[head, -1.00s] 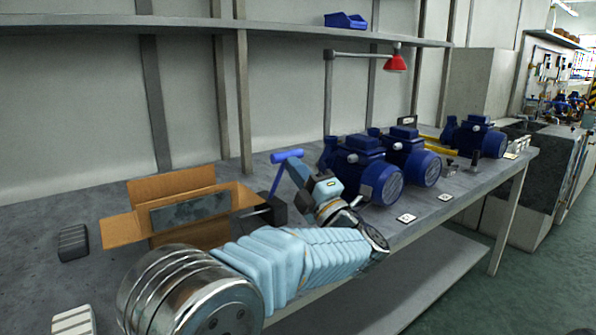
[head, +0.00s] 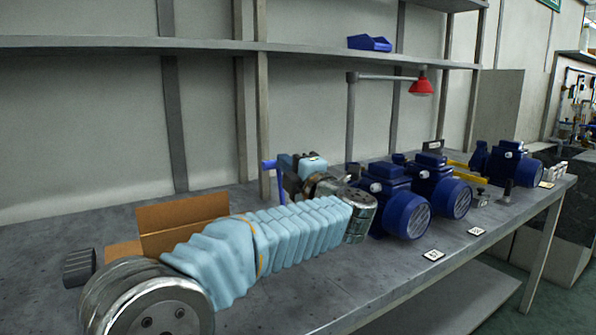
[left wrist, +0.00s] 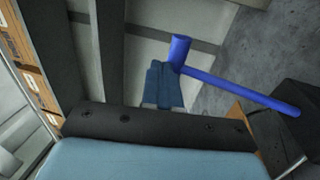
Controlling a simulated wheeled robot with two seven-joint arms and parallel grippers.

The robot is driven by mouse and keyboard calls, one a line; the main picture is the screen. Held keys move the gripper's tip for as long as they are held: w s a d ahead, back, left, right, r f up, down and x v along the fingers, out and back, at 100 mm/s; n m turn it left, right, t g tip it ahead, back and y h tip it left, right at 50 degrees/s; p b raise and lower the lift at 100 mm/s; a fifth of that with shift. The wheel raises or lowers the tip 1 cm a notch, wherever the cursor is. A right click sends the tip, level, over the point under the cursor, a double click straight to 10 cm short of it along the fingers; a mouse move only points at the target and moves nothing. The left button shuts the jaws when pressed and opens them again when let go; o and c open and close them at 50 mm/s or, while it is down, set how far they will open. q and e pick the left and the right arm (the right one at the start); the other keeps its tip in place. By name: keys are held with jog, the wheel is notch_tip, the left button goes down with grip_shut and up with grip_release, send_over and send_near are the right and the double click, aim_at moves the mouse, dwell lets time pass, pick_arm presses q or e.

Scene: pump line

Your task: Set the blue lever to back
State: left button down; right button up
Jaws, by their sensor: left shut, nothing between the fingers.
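The blue lever (head: 281,184) stands on the bench with its stem near upright in the head view. The left end of its crossbar shows, and the rest is hidden behind my left gripper (head: 293,168). In the left wrist view the lever's stem (left wrist: 240,88) runs from a dark base (left wrist: 295,120) to the handle at upper left. My left gripper's blue fingers (left wrist: 166,84) are shut and empty, right beside the handle. I cannot tell whether they touch it. The right gripper is not in view.
An open cardboard box (head: 182,218) stands left of the lever, partly behind my left arm. A dark ribbed block (head: 79,267) lies at its left. Several blue pumps (head: 407,212) stand at the right. A shelf (head: 210,45) runs above the bench.

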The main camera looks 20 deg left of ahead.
pick_arm(q)
jog(key=shift+w+a+f, duration=0.15)
jog(key=shift+w+a, duration=0.7)
jog(key=shift+a, duration=0.25)
jog(key=shift+w+a+f, duration=0.1)
jog(key=shift+w+a, duration=0.7)
jog(key=shift+a, duration=0.25)
